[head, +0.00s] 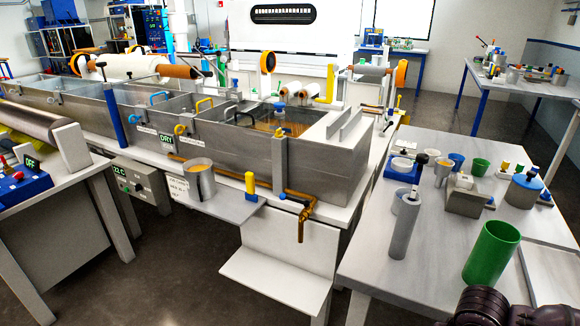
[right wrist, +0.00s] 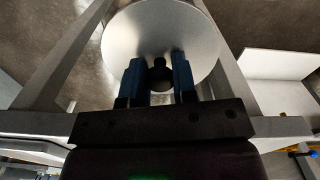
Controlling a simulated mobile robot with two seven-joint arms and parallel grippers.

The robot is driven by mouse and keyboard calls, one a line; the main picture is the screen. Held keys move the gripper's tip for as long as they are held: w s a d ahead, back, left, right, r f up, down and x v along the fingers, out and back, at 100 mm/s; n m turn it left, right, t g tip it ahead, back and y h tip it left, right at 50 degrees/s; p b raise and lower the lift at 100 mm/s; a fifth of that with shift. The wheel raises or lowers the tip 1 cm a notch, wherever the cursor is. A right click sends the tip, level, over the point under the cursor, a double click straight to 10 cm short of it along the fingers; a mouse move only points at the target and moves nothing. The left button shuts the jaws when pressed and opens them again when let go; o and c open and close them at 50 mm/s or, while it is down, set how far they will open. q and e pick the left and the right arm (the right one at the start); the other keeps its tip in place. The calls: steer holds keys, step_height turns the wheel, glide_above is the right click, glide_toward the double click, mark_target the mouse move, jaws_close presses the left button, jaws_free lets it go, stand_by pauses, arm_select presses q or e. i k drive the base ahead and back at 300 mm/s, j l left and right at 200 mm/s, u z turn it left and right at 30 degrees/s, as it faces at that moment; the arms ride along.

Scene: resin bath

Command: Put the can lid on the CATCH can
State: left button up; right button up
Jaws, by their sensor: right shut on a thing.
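The can lid (right wrist: 150,25) is a round, silver-grey disc with a black knob (right wrist: 161,72) at its middle. It shows in the right wrist view. My right gripper (right wrist: 159,70) has its two blue fingers shut on the knob and holds the lid above the floor. In the head view an open metal can (head: 200,181) with amber contents stands on a shelf at the front of the bath; I cannot read a CATCH label on it. The lid does not show in the head view, and neither does my left gripper.
The long metal bath (head: 230,149) runs behind the can. A brass tap (head: 300,228) hangs right of it, and a yellow-topped post (head: 250,184) stands between. The right table (head: 430,262) holds a green cup (head: 491,252), a grey cylinder (head: 404,228) and a blue-lidded pot (head: 523,191).

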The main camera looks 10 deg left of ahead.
mark_target(198, 166)
steer(key=i+j+z, duration=0.2)
steer(key=j, duration=1.65)
steer(key=i+j+z, duration=0.1)
steer(key=j+z, duration=0.15)
steer(key=j, duration=1.65)
